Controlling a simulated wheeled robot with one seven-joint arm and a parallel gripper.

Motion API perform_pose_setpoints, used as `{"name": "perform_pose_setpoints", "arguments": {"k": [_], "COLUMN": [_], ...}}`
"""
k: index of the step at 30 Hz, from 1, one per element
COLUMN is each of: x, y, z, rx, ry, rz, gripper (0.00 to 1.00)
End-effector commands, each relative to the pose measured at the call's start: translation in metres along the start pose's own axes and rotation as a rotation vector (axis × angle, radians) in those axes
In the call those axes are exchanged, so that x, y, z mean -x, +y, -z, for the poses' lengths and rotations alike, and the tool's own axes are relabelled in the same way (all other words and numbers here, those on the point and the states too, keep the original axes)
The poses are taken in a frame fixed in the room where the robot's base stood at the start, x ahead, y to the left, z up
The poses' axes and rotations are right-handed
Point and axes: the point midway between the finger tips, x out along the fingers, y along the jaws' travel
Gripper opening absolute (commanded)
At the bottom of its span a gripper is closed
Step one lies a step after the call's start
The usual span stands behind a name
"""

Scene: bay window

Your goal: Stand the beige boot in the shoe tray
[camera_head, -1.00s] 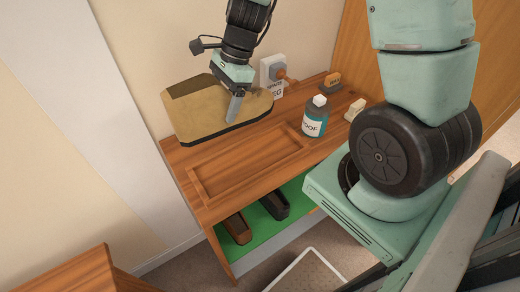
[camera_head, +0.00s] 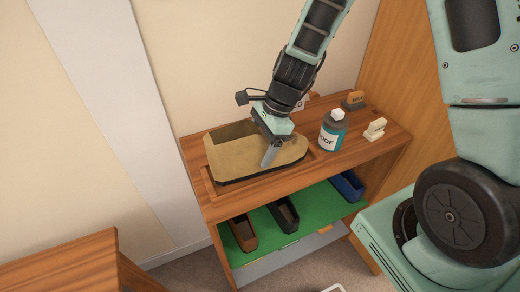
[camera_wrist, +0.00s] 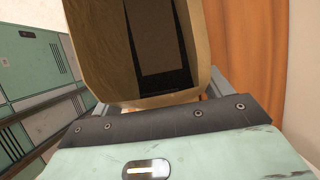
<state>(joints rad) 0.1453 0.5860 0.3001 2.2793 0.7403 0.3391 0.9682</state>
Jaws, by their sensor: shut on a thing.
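The beige boot (camera_head: 245,158) is upright at the shoe tray (camera_head: 208,183), a shallow framed recess in the wooden top. Its dark sole lies within or just above the tray's outline; I cannot tell whether it touches the bottom. My gripper (camera_head: 270,156) is shut on the boot's near wall, toward its right end. In the wrist view the boot (camera_wrist: 102,60) fills the top middle, its hollow opening facing the camera. The fingertips are mostly hidden there by the boot.
A bottle (camera_head: 333,130), a pale small block (camera_head: 375,129) and a brown brush (camera_head: 353,100) stand right of the tray. A green shelf (camera_head: 262,228) below holds several shoes, including a brown one (camera_head: 243,232). Another wooden piece (camera_head: 75,268) stands at lower left.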

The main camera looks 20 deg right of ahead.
Motion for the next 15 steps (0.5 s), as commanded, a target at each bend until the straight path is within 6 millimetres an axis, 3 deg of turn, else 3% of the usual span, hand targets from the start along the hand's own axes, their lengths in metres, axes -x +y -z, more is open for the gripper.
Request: {"name": "perform_pose_setpoints", "arguments": {"k": [4,15], "x": [-0.014,-0.018], "y": [0.0,-0.001], "z": [0.006,0.007], "rx": [-0.001,0.002], "ry": [-0.001,-0.001], "rz": [0.0,0.001], "gripper": [0.35,0.35]}}
